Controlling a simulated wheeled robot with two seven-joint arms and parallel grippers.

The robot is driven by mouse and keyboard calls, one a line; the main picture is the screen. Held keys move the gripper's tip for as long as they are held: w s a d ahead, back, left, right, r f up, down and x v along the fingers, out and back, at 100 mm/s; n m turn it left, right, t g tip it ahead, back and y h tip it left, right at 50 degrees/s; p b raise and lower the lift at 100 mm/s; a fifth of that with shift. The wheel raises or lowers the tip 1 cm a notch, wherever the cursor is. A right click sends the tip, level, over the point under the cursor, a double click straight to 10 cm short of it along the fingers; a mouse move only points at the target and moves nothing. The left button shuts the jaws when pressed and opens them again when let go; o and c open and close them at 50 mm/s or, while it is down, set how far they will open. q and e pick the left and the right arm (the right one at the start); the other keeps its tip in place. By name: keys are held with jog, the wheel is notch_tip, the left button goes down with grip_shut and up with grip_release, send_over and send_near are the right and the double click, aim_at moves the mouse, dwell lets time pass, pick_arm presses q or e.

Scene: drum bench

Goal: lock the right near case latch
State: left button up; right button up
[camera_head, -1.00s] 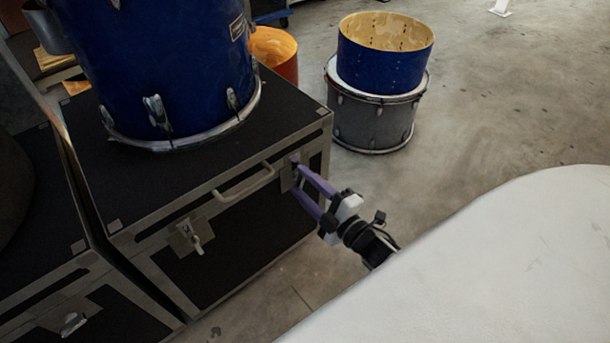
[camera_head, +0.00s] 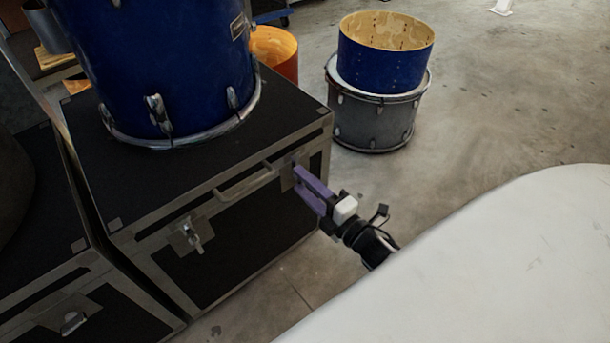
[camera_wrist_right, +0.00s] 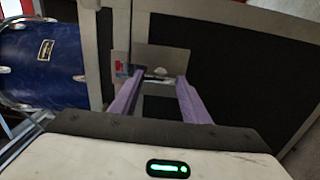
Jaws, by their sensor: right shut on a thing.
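A black flight case (camera_head: 250,238) with metal edging stands in the middle of the head view. Its right near latch (camera_head: 287,176) sits on a metal plate near the front right corner and is mostly hidden by my right gripper (camera_head: 298,178). The gripper's purple fingers reach the plate and are shut on the latch. In the right wrist view the fingers (camera_wrist_right: 160,80) end at the latch plate (camera_wrist_right: 170,58), with a small metal part between the tips. How far the latch is turned cannot be told. My left gripper is not in view.
A blue drum (camera_head: 165,65) stands on the case lid. A handle (camera_head: 245,184) and another latch (camera_head: 190,236) are on the case front, left of my gripper. A blue shell (camera_head: 385,65) on a grey drum (camera_head: 372,122) stands behind right.

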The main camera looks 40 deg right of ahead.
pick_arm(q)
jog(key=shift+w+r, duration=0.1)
pick_arm(e)
jog(key=o, duration=1)
jog(key=shift+o, duration=0.2)
jog(key=shift+s, duration=0.1)
pick_arm(q)
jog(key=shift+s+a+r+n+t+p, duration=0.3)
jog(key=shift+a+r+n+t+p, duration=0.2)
jog(key=shift+p, duration=0.5)
pick_arm(e)
jog(key=s, duration=1)
jog(key=shift+d, duration=0.45)
